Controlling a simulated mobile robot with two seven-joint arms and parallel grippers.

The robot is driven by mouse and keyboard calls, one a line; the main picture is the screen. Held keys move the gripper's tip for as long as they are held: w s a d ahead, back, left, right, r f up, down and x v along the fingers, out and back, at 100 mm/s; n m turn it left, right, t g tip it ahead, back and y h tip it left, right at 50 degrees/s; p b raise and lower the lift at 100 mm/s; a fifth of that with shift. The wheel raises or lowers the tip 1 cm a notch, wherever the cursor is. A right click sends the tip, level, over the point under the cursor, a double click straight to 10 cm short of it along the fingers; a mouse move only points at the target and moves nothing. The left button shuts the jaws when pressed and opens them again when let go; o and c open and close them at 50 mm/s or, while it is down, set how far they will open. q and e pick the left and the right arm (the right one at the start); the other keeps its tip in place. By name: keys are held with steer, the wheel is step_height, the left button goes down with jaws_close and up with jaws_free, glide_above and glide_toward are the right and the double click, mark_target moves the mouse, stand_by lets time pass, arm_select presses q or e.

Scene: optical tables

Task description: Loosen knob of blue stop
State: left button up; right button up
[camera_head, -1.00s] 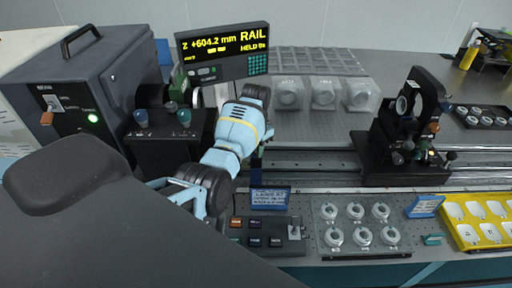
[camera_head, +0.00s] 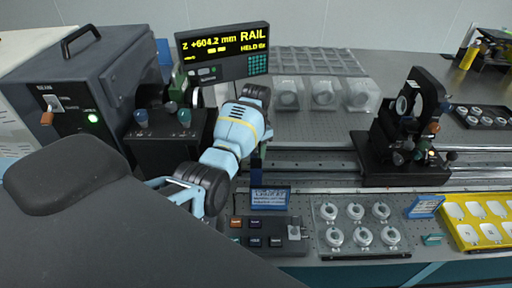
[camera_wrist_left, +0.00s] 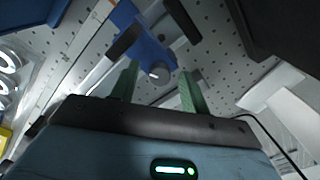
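The blue stop (camera_wrist_left: 148,45) sits over the perforated table top in the left wrist view, with dark bars at its sides. The two green fingers stand apart, one on each side of the knob in this view; I see no clear contact. In the head view only a narrow dark-blue part of the stop (camera_head: 256,168) shows beside my light-blue left arm, which hides the rest and the fingertips. My right gripper is in neither view.
A blue label plate (camera_head: 269,197) and a button box (camera_head: 268,236) stand in front of the stop. A black optics mount (camera_head: 405,165) is on the rail to the right. The display (camera_head: 222,52) reads Z +604.2 mm, RAIL, HELD. The rail between stop and mount looks clear.

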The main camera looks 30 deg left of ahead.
mark_target(256, 150)
arm_select(q)
steer(key=shift+r, duration=3.9)
